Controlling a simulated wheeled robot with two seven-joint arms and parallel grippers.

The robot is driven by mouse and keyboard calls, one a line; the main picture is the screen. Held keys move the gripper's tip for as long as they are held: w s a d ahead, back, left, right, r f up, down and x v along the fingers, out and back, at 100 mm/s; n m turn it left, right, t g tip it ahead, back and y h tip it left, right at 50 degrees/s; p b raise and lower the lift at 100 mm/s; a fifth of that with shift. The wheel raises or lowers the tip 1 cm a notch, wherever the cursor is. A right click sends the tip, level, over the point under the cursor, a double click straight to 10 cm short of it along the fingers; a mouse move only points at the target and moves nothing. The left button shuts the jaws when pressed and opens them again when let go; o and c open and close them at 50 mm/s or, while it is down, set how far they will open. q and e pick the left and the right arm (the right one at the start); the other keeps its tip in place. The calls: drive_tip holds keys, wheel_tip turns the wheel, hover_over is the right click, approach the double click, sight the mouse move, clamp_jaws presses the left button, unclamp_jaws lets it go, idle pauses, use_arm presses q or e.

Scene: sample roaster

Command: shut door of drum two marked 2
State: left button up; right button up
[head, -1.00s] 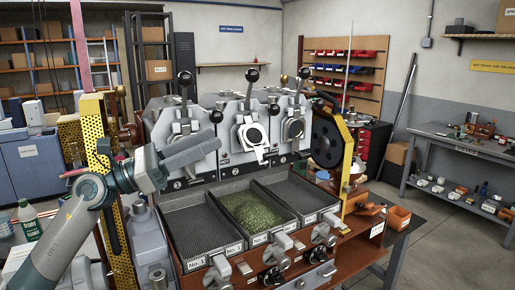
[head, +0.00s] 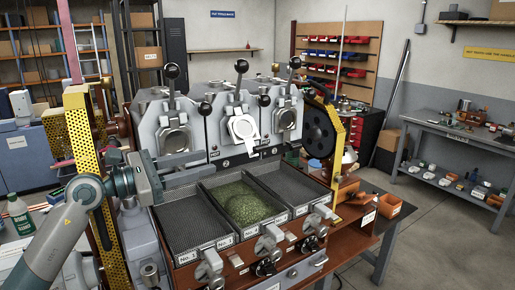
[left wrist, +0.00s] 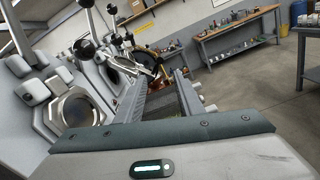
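The sample roaster has three drum fronts in a row. The middle one, drum two, has a round pale door (head: 243,128) with a light tab below it, and it seems to stand out from its front, unlike its neighbours. I cannot read its number. My left gripper (head: 212,163) is in front of drum one (head: 177,140), left of drum two and just above the back of the left tray. Its two fingers look apart and empty. In the left wrist view a round drum front (left wrist: 75,108) is at the left. My right gripper is not in view.
Three mesh trays lie below the drums; the middle one (head: 272,222) holds green beans. Levers with black knobs (head: 242,66) rise above the drums. A black wheel (head: 319,130) is at the right end. A yellow perforated post (head: 87,150) stands by my left arm.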

sight(258, 149)
use_arm(q)
drive_tip(key=p+x, duration=0.6)
drive_tip(key=x, duration=0.9)
drive_tip(key=shift+w+d+p, duration=0.15)
drive_tip(key=shift+d+p, duration=0.15)
drive_tip(key=shift+p, duration=0.1)
drive_tip(key=shift+w+d, duration=0.3)
drive_tip(key=shift+d, duration=0.1)
drive_tip(key=shift+c, duration=0.7)
drive_tip(key=shift+f, duration=0.15)
clamp_jaws()
